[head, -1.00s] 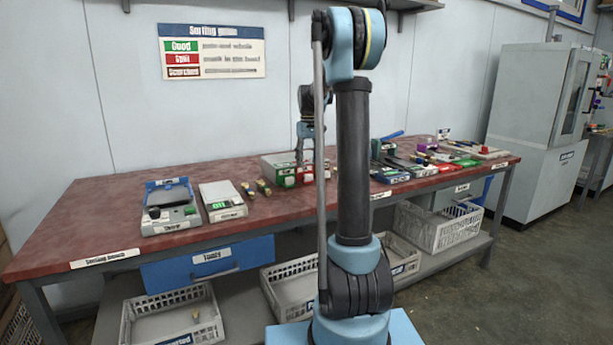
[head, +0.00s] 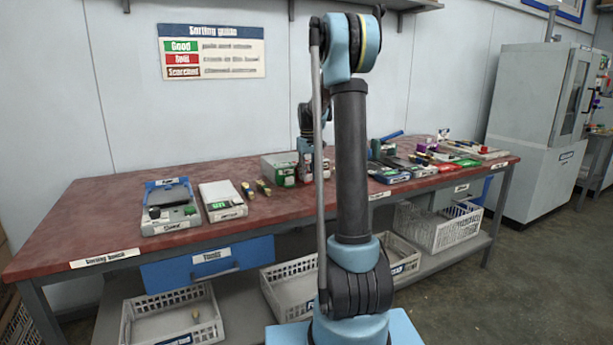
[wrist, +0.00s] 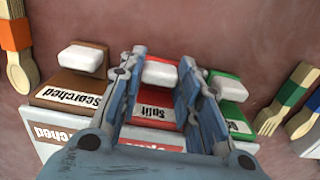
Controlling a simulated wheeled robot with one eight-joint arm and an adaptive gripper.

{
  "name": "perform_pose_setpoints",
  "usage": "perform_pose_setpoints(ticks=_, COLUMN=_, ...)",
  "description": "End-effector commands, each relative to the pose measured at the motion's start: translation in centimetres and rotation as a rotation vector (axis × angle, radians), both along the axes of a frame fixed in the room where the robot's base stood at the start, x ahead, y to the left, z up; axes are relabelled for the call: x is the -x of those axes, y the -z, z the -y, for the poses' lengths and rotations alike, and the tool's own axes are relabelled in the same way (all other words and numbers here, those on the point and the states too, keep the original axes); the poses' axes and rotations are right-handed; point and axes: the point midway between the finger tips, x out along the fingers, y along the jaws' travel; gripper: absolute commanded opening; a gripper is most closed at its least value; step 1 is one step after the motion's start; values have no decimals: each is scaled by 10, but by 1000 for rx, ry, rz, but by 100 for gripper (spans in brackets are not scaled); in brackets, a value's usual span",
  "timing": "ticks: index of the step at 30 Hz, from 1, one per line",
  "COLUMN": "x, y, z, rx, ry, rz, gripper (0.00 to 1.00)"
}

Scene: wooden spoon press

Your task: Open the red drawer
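The red drawer, labelled "Split" (wrist: 155,112), is in the middle of a three-part unit in the wrist view. Its pale block handle (wrist: 160,73) shows between the fingers of my gripper (wrist: 163,58). The fingers are spread, one on each side of the handle; whether they touch it I cannot tell. The brown "Scorched" drawer (wrist: 72,92) lies to the left and a green drawer (wrist: 235,115) to the right, each with a pale handle. In the head view my gripper (head: 307,172) is down at the unit, partly behind my arm, which hides the red drawer.
Wooden utensils with orange bands (wrist: 16,45) lie left of the unit, and green- and blue-banded ones (wrist: 285,100) lie right. On the red bench (head: 100,220) stand a scale (head: 170,212), a white box (head: 222,200) and several tools at right. A blue drawer (head: 207,262) hangs below.

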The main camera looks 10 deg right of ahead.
Motion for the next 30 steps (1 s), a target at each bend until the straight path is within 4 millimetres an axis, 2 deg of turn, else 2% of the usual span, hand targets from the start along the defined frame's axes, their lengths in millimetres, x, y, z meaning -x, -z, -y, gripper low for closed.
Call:
perform_pose_setpoints(ticks=2, x=0, y=0, z=0, rx=1, ry=0, rz=0, gripper=0)
perform_pose_setpoints(ticks=3, x=0, y=0, z=-9, rx=0, ry=-5, rz=0, gripper=0)
perform_pose_setpoints(ticks=8, x=4, y=0, z=-1, rx=-1, ry=-2, rz=0, gripper=0)
perform_pose_setpoints(ticks=11, x=12, y=0, z=1, rx=-1, ry=-2, rz=0, gripper=0)
perform_pose_setpoints(ticks=14, x=27, y=0, z=6, rx=-1, ry=-2, rz=0, gripper=0)
perform_pose_setpoints(ticks=24, x=96, y=0, z=28, rx=-1, ry=-1, rz=0, gripper=0)
perform_pose_setpoints(ticks=30, x=128, y=0, z=39, rx=-1, ry=-2, rz=0, gripper=0)
